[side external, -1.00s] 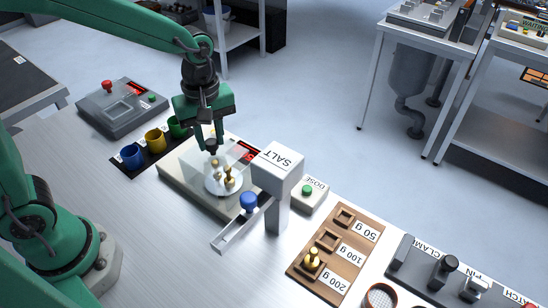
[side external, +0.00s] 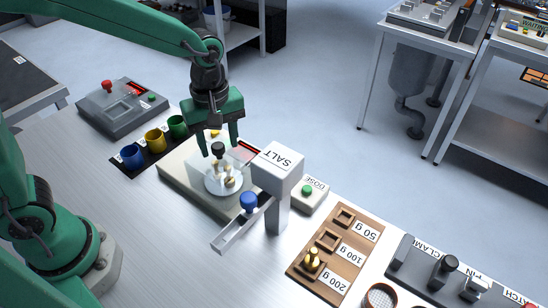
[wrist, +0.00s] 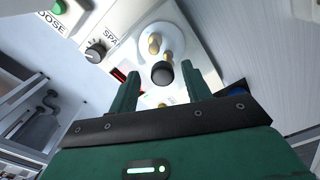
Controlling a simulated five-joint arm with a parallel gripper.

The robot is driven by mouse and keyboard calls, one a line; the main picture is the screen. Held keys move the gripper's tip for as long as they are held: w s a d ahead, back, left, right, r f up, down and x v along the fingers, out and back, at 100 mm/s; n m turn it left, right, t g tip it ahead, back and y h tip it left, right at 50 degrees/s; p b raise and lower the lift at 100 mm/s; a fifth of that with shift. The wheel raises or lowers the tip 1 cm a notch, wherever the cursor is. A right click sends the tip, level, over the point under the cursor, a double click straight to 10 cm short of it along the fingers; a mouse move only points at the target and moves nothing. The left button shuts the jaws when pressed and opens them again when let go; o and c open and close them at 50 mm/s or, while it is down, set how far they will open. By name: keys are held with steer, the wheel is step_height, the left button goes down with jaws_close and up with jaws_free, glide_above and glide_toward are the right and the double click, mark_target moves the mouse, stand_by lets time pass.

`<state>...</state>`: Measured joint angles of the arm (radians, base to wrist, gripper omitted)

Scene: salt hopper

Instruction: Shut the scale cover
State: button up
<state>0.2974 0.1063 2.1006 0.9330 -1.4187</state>
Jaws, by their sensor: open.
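The scale (side external: 185,178) is a pale box with a round white pan (side external: 211,190) bearing small brass weights (side external: 230,181). Its cover is clear and faint; I cannot tell exactly how far it lies over the pan. A black knob (side external: 218,148) stands at the scale, also showing in the wrist view (wrist: 162,73). My gripper (side external: 219,150) is open, with one finger to each side of the knob and gaps between. In the wrist view my gripper (wrist: 166,80) shows the knob between its fingertips, slightly beyond them.
The white salt hopper (side external: 278,165) with its chute (side external: 238,232) and blue knob (side external: 249,201) stands close right of the scale. Yellow (side external: 154,141), blue and green cups stand at left. A wooden weight board (side external: 322,262) lies at front right.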

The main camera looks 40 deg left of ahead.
steer(key=shift+r, duration=3.95)
steer(key=shift+s+a+r+m, duration=0.25)
steer(key=shift+a+m, duration=0.05)
steer(key=shift+a, duration=0.05)
steer(key=s+a+r+m+t, duration=0.2)
steer(key=s+a+m+t, duration=0.3)
steer(key=s+a+m, duration=0.4)
steer(key=s+m, duration=0.2)
steer(key=m, duration=0.1)
steer(key=shift+a+t, duration=0.3)
steer(key=shift+a, duration=0.05)
